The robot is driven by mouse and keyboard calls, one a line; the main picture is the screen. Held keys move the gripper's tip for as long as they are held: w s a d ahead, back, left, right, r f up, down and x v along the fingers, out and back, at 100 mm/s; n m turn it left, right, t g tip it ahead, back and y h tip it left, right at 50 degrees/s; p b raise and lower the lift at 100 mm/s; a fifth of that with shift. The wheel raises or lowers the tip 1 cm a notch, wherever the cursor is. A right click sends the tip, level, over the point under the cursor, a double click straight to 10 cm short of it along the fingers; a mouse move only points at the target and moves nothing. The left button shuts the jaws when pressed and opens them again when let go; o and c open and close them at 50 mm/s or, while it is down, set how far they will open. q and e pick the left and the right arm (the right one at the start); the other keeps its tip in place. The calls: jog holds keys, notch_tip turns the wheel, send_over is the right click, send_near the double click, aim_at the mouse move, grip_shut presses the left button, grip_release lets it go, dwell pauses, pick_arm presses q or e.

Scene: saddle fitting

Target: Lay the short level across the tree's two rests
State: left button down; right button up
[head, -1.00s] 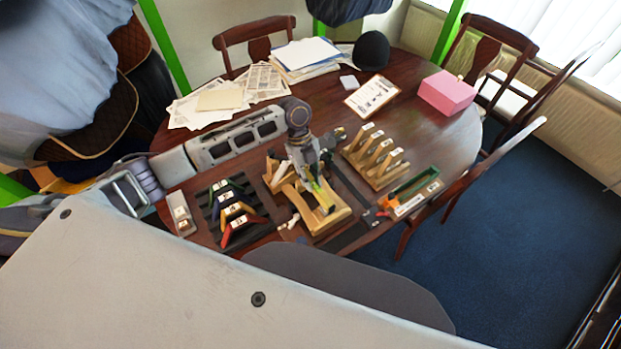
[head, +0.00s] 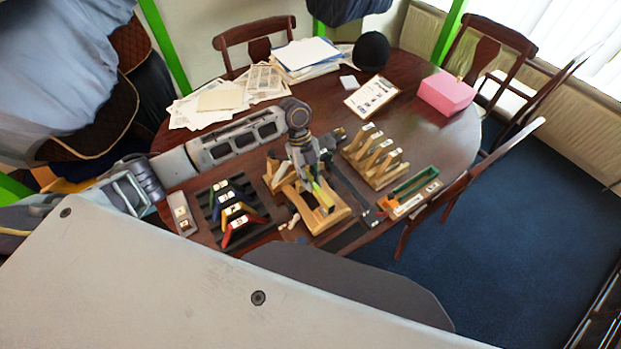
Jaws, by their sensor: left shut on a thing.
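My left gripper (head: 316,180) points down over the wooden saddle tree (head: 330,216) near the front of the table. It is shut on a slim yellow-green piece, which looks like the short level (head: 322,193). The level lies low over the pale wooden tree. The gripper hides part of both, and I cannot tell whether the level touches the two rests. My right gripper is not in view.
A dark rack with coloured angled pieces (head: 236,222) stands left of the tree. A wooden rack with upright slats (head: 376,158) stands behind right, and a green-and-orange tray (head: 412,192) at right. Papers (head: 222,100), a clipboard (head: 371,96) and a pink box (head: 446,93) lie further back.

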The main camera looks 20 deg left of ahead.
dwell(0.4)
pick_arm(q)
jog(key=c, duration=0.9)
grip_release()
jog(key=shift+o, duration=0.2)
jog(key=shift+r+p, duration=1.05)
jog(key=shift+r, duration=0.05)
jog(key=shift+r+p, duration=1.35)
jog(key=shift+r, duration=0.05)
jog(key=shift+r, duration=0.1)
jog(key=shift+r+p, duration=0.7)
jog(key=shift+p, duration=0.15)
jog(key=shift+r, duration=0.7)
